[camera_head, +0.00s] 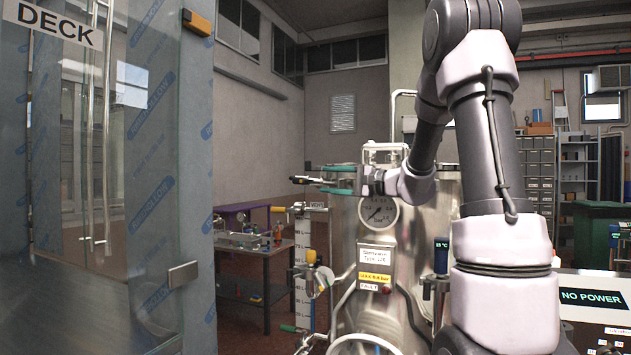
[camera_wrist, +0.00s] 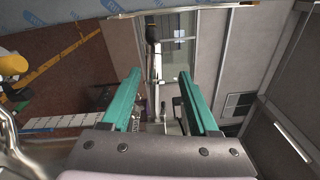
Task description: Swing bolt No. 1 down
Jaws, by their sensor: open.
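A metal swing bolt with a black grip (camera_head: 300,180) sticks out to the left, about level, at the top of the steel vessel (camera_head: 345,235). No number on it can be read. My gripper (camera_head: 328,180) points left at the vessel's top, its green fingers one above the other. In the wrist view my gripper (camera_wrist: 160,88) is open, with the bolt's rod (camera_wrist: 156,66) running between the fingers and the black grip beyond their tips. I see gaps on both sides of the rod. The rod's root is hidden behind my gripper.
A round gauge (camera_head: 378,211) sits on the vessel just below my gripper. A film-wrapped glass door (camera_head: 150,190) stands at the left. A workbench (camera_head: 240,287) with small parts stands behind. A valve with a yellow knob (camera_head: 311,257) sits lower left of the vessel.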

